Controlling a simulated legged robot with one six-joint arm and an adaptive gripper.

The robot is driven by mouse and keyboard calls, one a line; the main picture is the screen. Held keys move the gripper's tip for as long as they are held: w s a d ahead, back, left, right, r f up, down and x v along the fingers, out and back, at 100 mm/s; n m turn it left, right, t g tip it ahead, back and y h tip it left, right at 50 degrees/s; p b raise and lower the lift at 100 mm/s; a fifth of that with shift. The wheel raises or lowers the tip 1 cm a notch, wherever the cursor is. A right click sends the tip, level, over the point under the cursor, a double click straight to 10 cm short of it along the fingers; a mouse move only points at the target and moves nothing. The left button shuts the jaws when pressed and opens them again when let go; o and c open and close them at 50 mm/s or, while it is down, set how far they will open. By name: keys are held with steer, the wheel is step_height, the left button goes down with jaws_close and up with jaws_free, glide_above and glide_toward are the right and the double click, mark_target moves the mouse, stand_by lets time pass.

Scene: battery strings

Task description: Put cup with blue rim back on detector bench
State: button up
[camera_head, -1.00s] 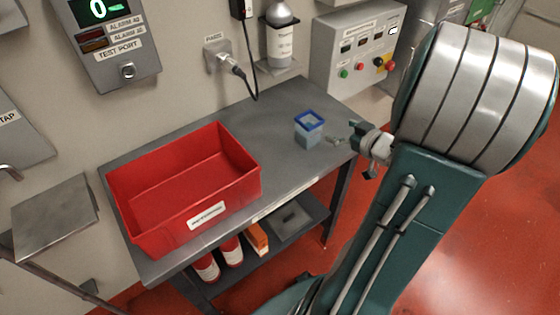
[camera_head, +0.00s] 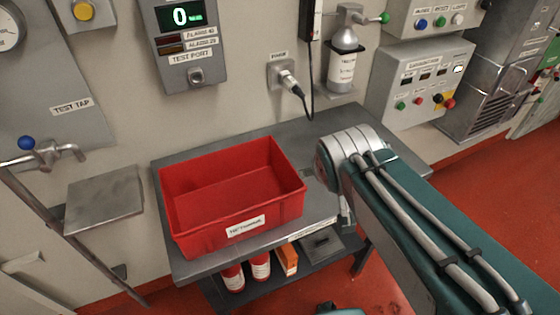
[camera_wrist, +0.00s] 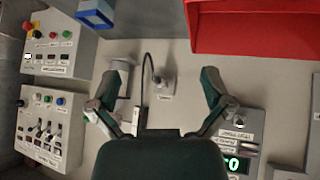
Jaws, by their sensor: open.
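The cup with the blue rim (camera_wrist: 97,14) shows at the top left edge of the wrist view, partly cut off by the frame. In the head view it is hidden behind my arm. The grey detector bench (camera_head: 292,130) stands against the wall, with its right part largely covered by my arm. My gripper (camera_wrist: 166,84) is open, with its two fingers spread wide and nothing between them. The cup is outside the fingers, beyond the left one in the picture. My gripper is mostly hidden in the head view.
A red bin (camera_head: 235,226) fills the bench's left part and also shows in the wrist view (camera_wrist: 250,25). A plug and cable (camera_head: 289,82), a gas bottle (camera_head: 343,62) and control boxes (camera_head: 425,85) are on the wall behind. Red-and-white cylinders (camera_head: 261,266) stand on the lower shelf.

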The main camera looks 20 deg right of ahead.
steer(key=s+a+n+g+y, duration=0.1)
steer(key=s+a+y, duration=0.1)
steer(key=s+a, duration=0.4)
steer(key=shift+a+f+g+y, duration=0.2)
steer(key=shift+a+g+y, duration=0.2)
steer(key=shift+a, duration=0.25)
stand_by(0.5)
